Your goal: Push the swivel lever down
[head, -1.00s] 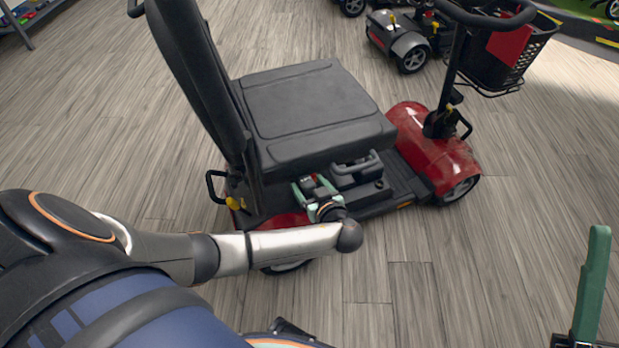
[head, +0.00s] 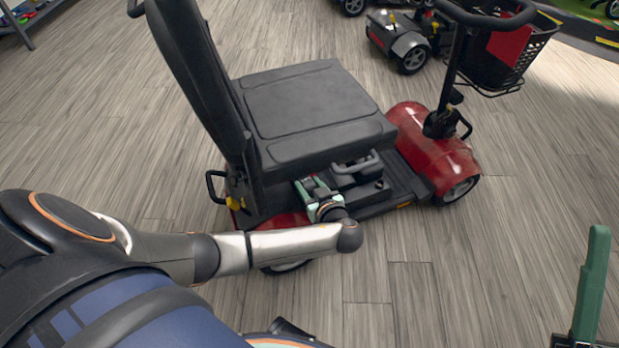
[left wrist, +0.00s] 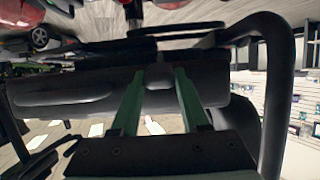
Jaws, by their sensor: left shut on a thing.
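The scooter's padded black seat (head: 310,105) is in the middle of the head view, above a red and black body. My left gripper (head: 306,188), with green fingers, is low at the near side of the seat, under its edge. In the left wrist view its two green fingers (left wrist: 160,80) reach the dark seat underside, with a dark rounded piece between them. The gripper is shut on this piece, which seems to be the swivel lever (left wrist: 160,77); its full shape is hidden. One green finger of my right gripper (head: 592,285) shows at the lower right, away from the scooter.
A black armrest-like loop (head: 213,187) is at the backrest's left. The front column carries a basket (head: 505,60). Another scooter (head: 400,42) stands behind.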

